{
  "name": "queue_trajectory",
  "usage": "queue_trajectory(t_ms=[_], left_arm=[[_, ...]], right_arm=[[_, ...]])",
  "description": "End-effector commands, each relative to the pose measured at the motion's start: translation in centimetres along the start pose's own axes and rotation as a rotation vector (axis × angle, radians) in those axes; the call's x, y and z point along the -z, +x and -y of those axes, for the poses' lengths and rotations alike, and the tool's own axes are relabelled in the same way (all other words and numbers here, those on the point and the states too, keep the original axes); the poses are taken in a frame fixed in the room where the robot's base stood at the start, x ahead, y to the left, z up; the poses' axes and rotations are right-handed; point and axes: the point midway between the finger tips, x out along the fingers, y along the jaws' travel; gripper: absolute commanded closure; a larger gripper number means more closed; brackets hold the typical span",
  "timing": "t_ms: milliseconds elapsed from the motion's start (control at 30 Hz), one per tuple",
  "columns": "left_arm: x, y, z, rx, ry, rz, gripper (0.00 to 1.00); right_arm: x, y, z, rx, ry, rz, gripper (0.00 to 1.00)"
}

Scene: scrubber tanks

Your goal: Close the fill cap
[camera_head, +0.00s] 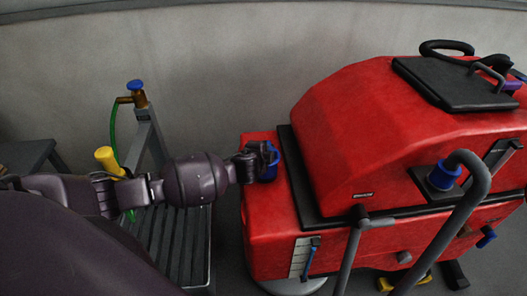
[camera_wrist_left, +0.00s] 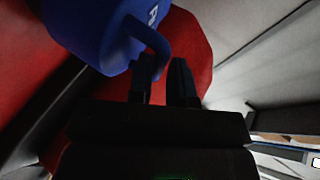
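The blue fill cap (camera_head: 270,160) is at the left end of the red scrubber tank (camera_head: 262,207), partly hidden behind my gripper. My left gripper (camera_head: 262,160) reaches it from the left. In the left wrist view the cap (camera_wrist_left: 92,32) is large at the upper left, with white lettering and a curved blue loop. My fingers (camera_wrist_left: 162,82) stand a little apart, with the end of the loop at or between their tips. I cannot tell whether they pinch it. The cap's seat is hidden. My right gripper is in no view.
A grey slatted stand (camera_head: 180,235) is left of the tank, with a brass tap (camera_head: 138,97), a green hose (camera_head: 113,130) and a yellow handle (camera_head: 106,158) near it. A grey bent pipe (camera_head: 478,190) rises at the right front. A pale wall is behind.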

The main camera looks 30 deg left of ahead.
Motion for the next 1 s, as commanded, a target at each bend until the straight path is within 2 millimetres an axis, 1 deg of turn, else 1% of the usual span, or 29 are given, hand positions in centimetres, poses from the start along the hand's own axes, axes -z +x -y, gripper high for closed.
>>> queue_trajectory(t_ms=[267,433,567,800,1000], left_arm=[[0.1,0.0,0.1,0.002,-0.002,-0.002,0.76],[0.1,-0.8,0.1,0.001,-0.002,-0.004,0.76],[0.1,-2.4,0.1,0.001,-0.003,-0.004,0.76],[0.0,-6.5,0.1,0.000,-0.002,-0.004,0.76],[0.0,-9.3,0.1,0.001,-0.002,-0.002,0.76]], right_arm=[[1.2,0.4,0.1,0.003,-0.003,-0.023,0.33],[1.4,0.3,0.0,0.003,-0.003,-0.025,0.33],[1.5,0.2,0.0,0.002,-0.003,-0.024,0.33],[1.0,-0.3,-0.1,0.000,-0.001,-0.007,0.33],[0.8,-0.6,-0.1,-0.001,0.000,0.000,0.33]])
